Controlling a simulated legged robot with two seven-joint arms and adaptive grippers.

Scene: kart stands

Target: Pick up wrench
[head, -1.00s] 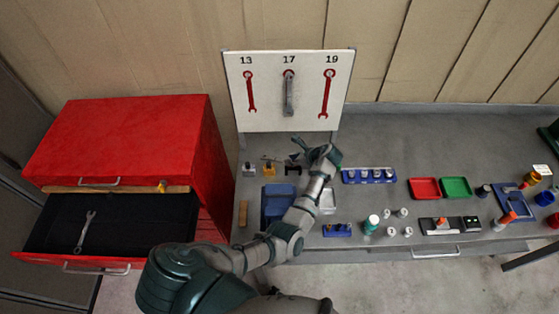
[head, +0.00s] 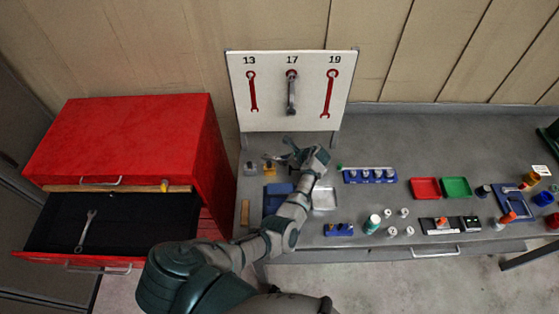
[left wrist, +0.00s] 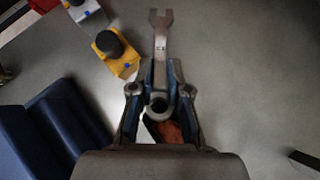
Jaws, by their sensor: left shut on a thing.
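My left gripper (head: 292,152) is over the workbench below the board. In the left wrist view it (left wrist: 160,95) is shut on a grey wrench (left wrist: 161,45). The wrench's open end points away from me, and its ring end lies between the fingers. In the head view the held wrench is too small to make out clearly. A second wrench (head: 291,92) hangs at the 17 mark on the white board (head: 245,110). A third wrench (head: 86,230) lies in the open drawer (head: 120,222) at left. My right gripper is out of view.
The 13 and 19 places on the board show red wrench outlines. A yellow block with a black knob (left wrist: 115,50) and a blue tray (left wrist: 45,135) are close to the gripper. Red (head: 425,188) and green (head: 456,187) trays stand right. The red cabinet (head: 120,140) is left.

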